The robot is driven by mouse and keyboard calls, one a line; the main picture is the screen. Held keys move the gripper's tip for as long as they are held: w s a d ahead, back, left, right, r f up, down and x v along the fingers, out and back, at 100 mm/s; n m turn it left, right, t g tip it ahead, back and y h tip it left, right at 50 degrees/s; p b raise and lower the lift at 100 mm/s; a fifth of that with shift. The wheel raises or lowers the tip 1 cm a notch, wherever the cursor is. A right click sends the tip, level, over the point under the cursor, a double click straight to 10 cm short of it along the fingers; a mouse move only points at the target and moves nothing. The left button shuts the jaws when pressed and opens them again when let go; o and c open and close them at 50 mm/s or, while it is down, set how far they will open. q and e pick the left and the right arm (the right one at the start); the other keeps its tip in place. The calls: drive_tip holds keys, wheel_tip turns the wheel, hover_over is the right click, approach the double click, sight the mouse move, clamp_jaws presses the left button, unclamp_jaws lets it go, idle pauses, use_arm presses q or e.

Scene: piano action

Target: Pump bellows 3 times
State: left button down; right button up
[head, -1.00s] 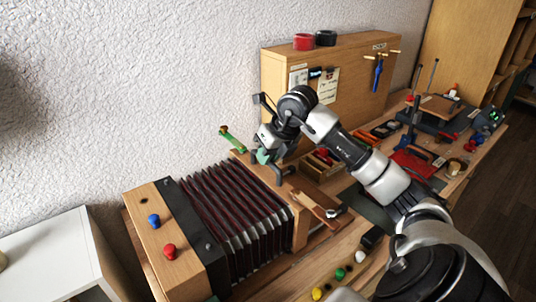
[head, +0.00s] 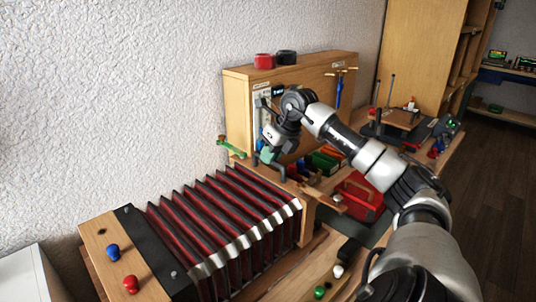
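The bellows (head: 222,228) has dark red and black pleats with pale metal corners. Its pleats are spread, with red showing between them. Its left end is a wooden block (head: 103,240) with a blue knob (head: 113,251) and a red knob (head: 130,284) on it. A wooden end board (head: 308,222) closes its right end. My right gripper (head: 269,160) points down at the top of this end, by a dark handle there. The arm and small size hide whether the fingers are closed on the handle. My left gripper is not in view.
A wooden cabinet (head: 300,88) with a red roll (head: 263,61) and a black roll (head: 286,57) on top stands behind. A green-handled lever (head: 231,147) sticks out near my gripper. A red case (head: 358,195) and small bins lie to the right. The textured wall is close behind.

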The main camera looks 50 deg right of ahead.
drive_tip(key=o, duration=0.5)
drive_tip(key=shift+a, duration=0.1)
drive_tip(key=shift+c, duration=0.2)
drive_tip(key=v, duration=1.1)
drive_tip(key=shift+w, duration=0.1)
